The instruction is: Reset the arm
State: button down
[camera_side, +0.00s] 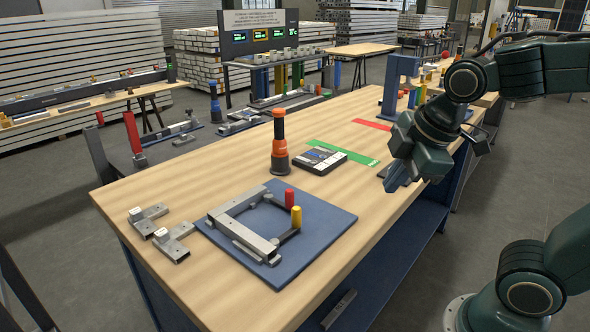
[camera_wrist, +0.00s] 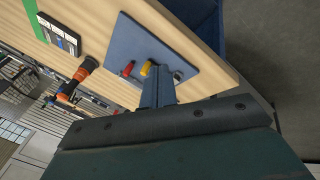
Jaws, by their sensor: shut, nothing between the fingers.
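My gripper (camera_side: 394,180) is at the right edge of the wooden workbench (camera_side: 190,205) in the side view, its blue-grey fingers pointing down and left. It is shut and holds nothing. In the wrist view its fingers (camera_wrist: 157,82) show as one closed block over part of the blue mat (camera_wrist: 132,38). The side view shows the blue mat (camera_side: 325,235) with a metal frame (camera_side: 225,221) lying on it. A red handle (camera_side: 289,198) and a yellow handle (camera_side: 296,217) stand at the frame's right side. My gripper is well apart from the frame.
Two metal corner brackets (camera_side: 171,243) lie left of the mat. An orange and black tool (camera_side: 279,140) stands upright beside a flat keypad box (camera_side: 319,160). Green (camera_side: 352,155) and red (camera_side: 372,125) strips mark the bench top. A blue post (camera_side: 391,90) stands farther back.

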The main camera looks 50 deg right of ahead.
jog(key=s+m, duration=0.2)
jog(key=m, duration=0.1)
jog(key=s+m, duration=0.2)
jog(key=m, duration=0.1)
jog(key=s+r+m, duration=0.1)
jog(key=m, duration=0.2)
jog(key=shift+s+a+m+t+y, duration=0.4)
dwell(1.1)
